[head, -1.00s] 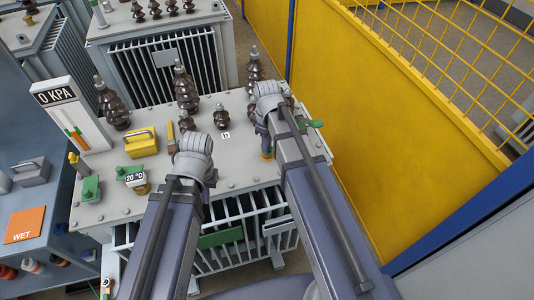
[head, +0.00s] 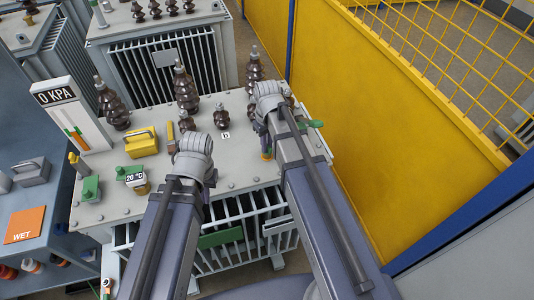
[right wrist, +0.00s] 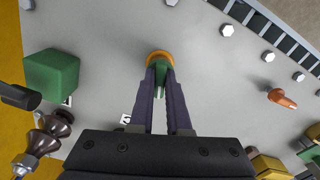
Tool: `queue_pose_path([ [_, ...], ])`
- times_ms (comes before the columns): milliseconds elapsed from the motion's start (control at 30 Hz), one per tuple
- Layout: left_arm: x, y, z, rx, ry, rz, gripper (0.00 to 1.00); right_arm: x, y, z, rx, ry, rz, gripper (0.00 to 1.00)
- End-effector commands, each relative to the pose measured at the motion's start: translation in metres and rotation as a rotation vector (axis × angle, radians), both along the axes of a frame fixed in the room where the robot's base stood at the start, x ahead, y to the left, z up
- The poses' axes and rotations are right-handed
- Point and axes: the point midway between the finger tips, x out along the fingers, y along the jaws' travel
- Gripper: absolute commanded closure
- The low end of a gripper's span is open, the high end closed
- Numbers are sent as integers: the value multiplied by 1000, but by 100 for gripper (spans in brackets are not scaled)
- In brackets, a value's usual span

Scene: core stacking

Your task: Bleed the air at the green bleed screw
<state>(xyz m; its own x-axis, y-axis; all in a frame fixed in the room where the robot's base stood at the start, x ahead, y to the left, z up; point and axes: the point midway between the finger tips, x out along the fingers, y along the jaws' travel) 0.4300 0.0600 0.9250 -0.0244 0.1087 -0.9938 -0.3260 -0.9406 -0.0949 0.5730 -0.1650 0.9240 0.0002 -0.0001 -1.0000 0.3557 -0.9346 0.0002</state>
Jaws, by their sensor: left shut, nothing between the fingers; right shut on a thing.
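The green bleed screw (right wrist: 160,88) stands on the grey transformer lid in the right wrist view, with an orange ring (right wrist: 159,56) around it. My right gripper (right wrist: 161,82) is shut on the screw, one purple finger on each side. In the head view my right gripper (head: 265,143) is mostly hidden by its own wrist, with the orange ring (head: 266,156) just below it. My left gripper (head: 173,147) is shut and empty above the lid, its fingers largely hidden behind its wrist. A gauge panel (head: 72,115) at the left reads 0 KPA.
A yellow box with a handle (head: 142,142), a 20 °C thermometer (head: 135,178) and a green valve (head: 91,188) stand on the lid's left. Brown bushings (head: 186,90) line the far side. A yellow wall (head: 375,120) borders the right. A blue bench (head: 35,200) stands at left.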

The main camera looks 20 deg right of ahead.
Motion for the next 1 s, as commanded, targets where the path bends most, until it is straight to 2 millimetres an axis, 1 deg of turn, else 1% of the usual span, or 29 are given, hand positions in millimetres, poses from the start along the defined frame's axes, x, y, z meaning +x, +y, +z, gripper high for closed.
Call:
queue_pose_path([
  [100, 0, 0, 0, 0, 0, 0, 100, 0, 0, 0, 1, 1, -48, 100],
  [367, 0, 0, 0, 0, 0, 0, 100, 0, 0, 0, 1, 1, -55, 100],
  [633, 0, 0, 0, 0, 0, 0, 100, 0, 0, 0, 0, 1, -272, 100],
  [933, 0, 0, 0, 0, 0, 0, 100, 0, 0, 0, 0, 1, -294, 100],
  [967, 0, 0, 0, 0, 0, 0, 100, 0, 0, 0, 0, 1, -297, 84],
  [1000, 0, 0, 0, 0, 0, 0, 100, 0, 0, 0, 0, 1, -296, 79],
])
